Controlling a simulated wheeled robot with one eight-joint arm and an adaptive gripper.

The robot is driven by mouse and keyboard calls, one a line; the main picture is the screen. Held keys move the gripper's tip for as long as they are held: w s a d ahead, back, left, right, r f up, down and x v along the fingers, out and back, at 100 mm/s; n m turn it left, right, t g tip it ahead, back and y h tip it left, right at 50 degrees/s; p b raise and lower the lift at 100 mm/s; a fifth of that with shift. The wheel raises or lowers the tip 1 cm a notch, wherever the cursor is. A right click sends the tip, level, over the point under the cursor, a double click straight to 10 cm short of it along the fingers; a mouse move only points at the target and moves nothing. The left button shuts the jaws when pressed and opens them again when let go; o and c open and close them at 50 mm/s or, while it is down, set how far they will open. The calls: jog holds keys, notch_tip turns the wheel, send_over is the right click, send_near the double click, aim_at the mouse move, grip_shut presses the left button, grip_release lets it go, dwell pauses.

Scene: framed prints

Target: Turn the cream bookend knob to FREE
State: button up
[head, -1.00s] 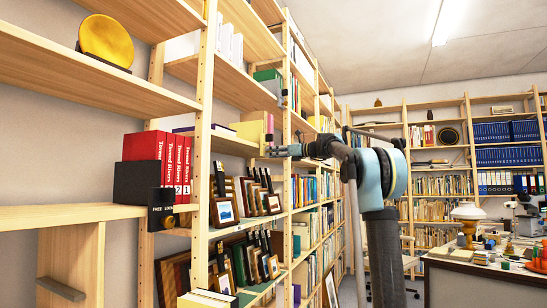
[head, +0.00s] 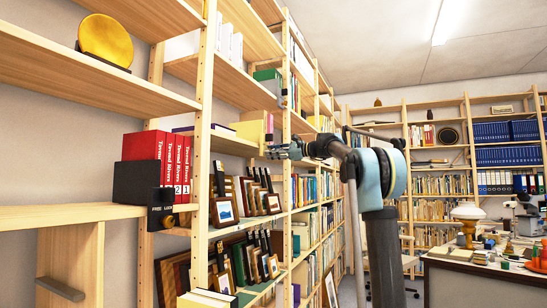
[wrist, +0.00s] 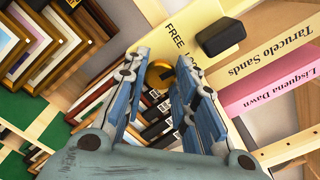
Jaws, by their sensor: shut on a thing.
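The cream bookend (head: 252,129) stands on the middle shelf in the head view, facing my arm. A brass-coloured knob (wrist: 187,67) shows at my fingertips, mostly hidden by the fingers. My gripper (wrist: 163,68) is shut on the knob; it also shows in the head view (head: 270,152), against the bookend's lower part. I cannot read the knob's setting.
A pink book (wrist: 270,92) and a cream book (wrist: 265,55) stand beside the bookend. Framed prints (head: 226,211) fill the shelves below. A black bookend (head: 160,197) marked FREE and LOCK stands by red volumes (head: 145,146) at left. A shelf upright (head: 287,110) is close to my gripper.

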jog(key=n, duration=0.4)
jog(key=shift+n, duration=2.9)
jog(key=o, duration=1.1)
jog(key=shift+w, duration=0.1)
jog(key=shift+c, duration=0.2)
jog(key=v, duration=1.2)
